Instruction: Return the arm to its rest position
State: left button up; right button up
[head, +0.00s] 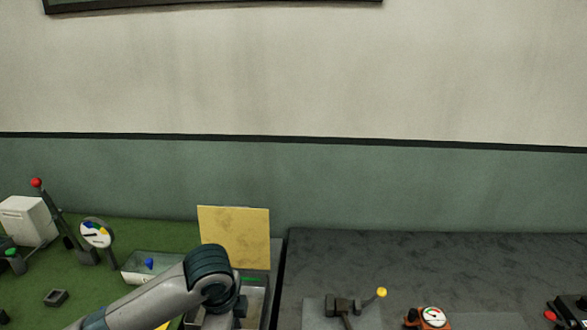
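My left arm (160,302) comes in from the lower left, its dark joint (210,275) bent in front of a container with a raised yellow panel (234,237). The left gripper cannot be made out; the arm runs down past the bottom edge of the picture. My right arm and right gripper are not in view.
On the green surface (28,298) stand a red-knobbed lever (37,183), a dial (96,233), a white box (27,221) and a clear tray (133,271) with a blue piece. The dark surface (420,258) holds a yellow-knobbed lever (381,292) and an orange gauge (432,317); its back is clear.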

pick_arm(q)
jog(key=s+d+f+n+h, duration=0.2)
jog(key=s+f+n, duration=0.1)
jog(key=s+f, duration=0.2)
jog(key=s+d+f+n+h, duration=0.1)
jog(key=s+d+f+n, duration=0.25)
jog(key=s+f, duration=0.2)
jog(key=s+a+f+n+y, duration=0.1)
jog(key=s+a+f+n, duration=0.1)
jog(key=s+a+n, duration=0.3)
jog(key=s+a+f+n+t+y, duration=0.1)
jog(key=s+a+f, duration=0.1)
jog(key=s+a, duration=0.3)
jog(key=s+a+f+n+y, duration=0.1)
jog(key=s+a+f+n, duration=0.25)
jog(key=s, duration=0.35)
notch_tip(320, 180, down, 31)
jog(key=g+b, duration=0.1)
jog(key=b, duration=0.4)
jog(key=s+a+f+b, duration=0.1)
jog(key=s+f+b, duration=0.2)
jog(key=s+f, duration=0.6)
jog(key=s+a+f+g+b, duration=0.1)
jog(key=s+f+b, duration=0.2)
jog(key=s+f, duration=0.7)
notch_tip(320, 180, down, 6)
jog(key=shift+s+a, duration=0.15)
jog(key=shift+a, duration=0.2)
